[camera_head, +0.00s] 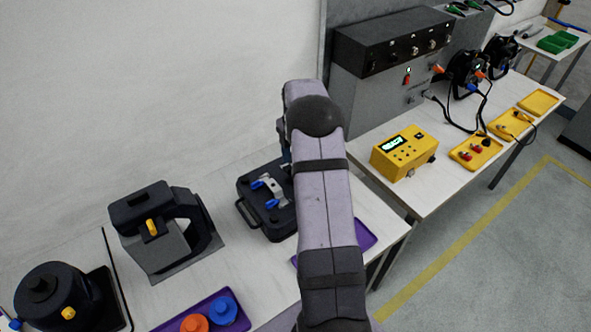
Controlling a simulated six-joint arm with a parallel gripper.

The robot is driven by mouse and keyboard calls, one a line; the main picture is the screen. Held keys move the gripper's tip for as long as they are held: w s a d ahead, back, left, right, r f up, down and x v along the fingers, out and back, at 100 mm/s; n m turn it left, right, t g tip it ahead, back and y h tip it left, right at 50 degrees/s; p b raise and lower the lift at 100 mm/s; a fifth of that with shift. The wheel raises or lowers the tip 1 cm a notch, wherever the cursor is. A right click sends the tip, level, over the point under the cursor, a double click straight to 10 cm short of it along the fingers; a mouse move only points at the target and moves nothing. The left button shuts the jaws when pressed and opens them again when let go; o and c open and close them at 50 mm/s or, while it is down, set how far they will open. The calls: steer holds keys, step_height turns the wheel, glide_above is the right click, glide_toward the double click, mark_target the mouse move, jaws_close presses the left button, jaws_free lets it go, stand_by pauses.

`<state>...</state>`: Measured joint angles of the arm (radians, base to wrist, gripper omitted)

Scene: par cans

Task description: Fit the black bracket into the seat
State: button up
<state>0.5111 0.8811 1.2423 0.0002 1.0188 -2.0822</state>
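My arm reaches up the middle of the head view, and my gripper is hidden behind it. A black fixture (250,188) with a metal piece and blue knobs sits on the white table just left of my arm, partly covered by it. A black C-shaped body (142,208) with a yellow knob stands on a grey plate further left. I cannot tell which of these is the seat, and no loose black bracket can be made out. Whether my gripper holds anything is hidden.
A purple tray (243,322) holds an orange and a blue round piece at the front. Another purple tray (366,236) is partly behind my arm. A black round unit (55,290) stands far left. The right table carries a yellow box (404,152), yellow trays and cabled black lamps.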

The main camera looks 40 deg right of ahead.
steer(key=shift+r+b, duration=0.75)
steer(key=shift+r, duration=1.9)
steer(key=shift+a, duration=0.1)
steer(key=s+a+r+m, duration=0.1)
steer(key=s+a+m, duration=0.3)
steer(key=a, duration=0.4)
steer(key=s+a+r+m, duration=0.1)
steer(key=s+a+m, duration=0.25)
steer(key=a, duration=0.35)
steer(key=s+a+f+m, duration=0.1)
steer(key=s+a+m, duration=0.4)
steer(key=s, duration=0.3)
steer(key=s+a+f+m, duration=0.2)
steer(key=s+a+m, duration=0.3)
steer(key=s, duration=0.3)
steer(key=shift+s+a, duration=0.25)
steer(key=shift+a, duration=0.05)
steer(key=shift+d+f+m, duration=0.1)
steer(key=shift+f+m, duration=0.05)
steer(key=shift+m, duration=0.1)
